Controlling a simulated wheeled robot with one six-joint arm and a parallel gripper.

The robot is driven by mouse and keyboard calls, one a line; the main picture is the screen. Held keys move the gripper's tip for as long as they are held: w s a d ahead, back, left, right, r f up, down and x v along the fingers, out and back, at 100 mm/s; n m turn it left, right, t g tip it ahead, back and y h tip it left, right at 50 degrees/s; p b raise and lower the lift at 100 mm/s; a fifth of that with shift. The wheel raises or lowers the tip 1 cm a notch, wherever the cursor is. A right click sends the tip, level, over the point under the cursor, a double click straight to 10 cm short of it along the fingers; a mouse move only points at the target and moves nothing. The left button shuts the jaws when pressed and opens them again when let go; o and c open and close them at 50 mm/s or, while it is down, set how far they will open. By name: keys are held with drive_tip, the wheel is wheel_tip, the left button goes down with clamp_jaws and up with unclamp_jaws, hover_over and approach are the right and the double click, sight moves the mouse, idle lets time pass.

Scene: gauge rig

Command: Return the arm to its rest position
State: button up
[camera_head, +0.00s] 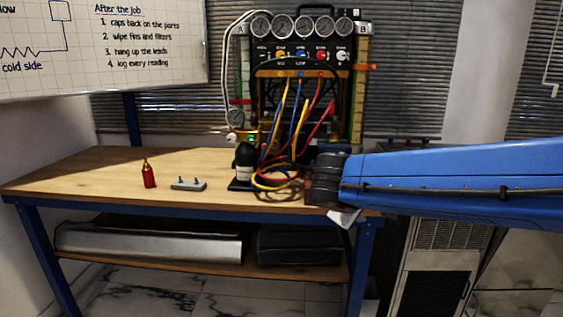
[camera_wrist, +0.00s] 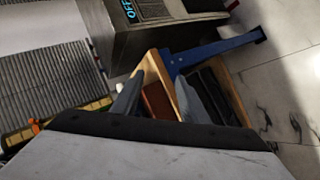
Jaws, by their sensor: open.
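My blue arm reaches in from the right in the head view, and its dark wrist end is over the right end of the workbench (camera_head: 100,172). My gripper (camera_wrist: 160,92) shows in the wrist view as two grey fingers standing apart, with no held object visible between them. The bench's wooden edge (camera_wrist: 151,64) and a brown surface lie beyond the fingers. In the head view the fingers cannot be made out. I cannot tell the height of the gripper above the bench.
The gauge rig (camera_head: 301,50) with coloured hoses stands at the back, close to my wrist. The bench's left part is mostly clear. A grey cabinet (camera_head: 437,262) stands right of it.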

drive_tip(key=s+d+f+m+g+y, duration=0.1)
drive_tip(key=s+d+f+m+g, duration=0.1)
drive_tip(key=s+d+f, duration=0.3)
drive_tip(key=s+d+f+m+g+y, duration=0.1)
drive_tip(key=s+d+f, duration=0.1)
drive_tip(key=s+d, duration=0.35)
drive_tip(key=s+a+f+m+y, duration=0.1)
drive_tip(key=s+f+m+y, duration=0.1)
drive_tip(key=s, duration=0.4)
drive_tip(key=s+a+f+m+g+y, duration=0.1)
drive_tip(key=s+f+m+y, duration=0.1)
drive_tip(key=s+f, duration=0.2)
drive_tip(key=s, duration=0.3)
drive_tip(key=shift+s+a, duration=0.25)
drive_tip(key=shift+a, duration=0.1)
drive_tip(key=shift+o, duration=0.4)
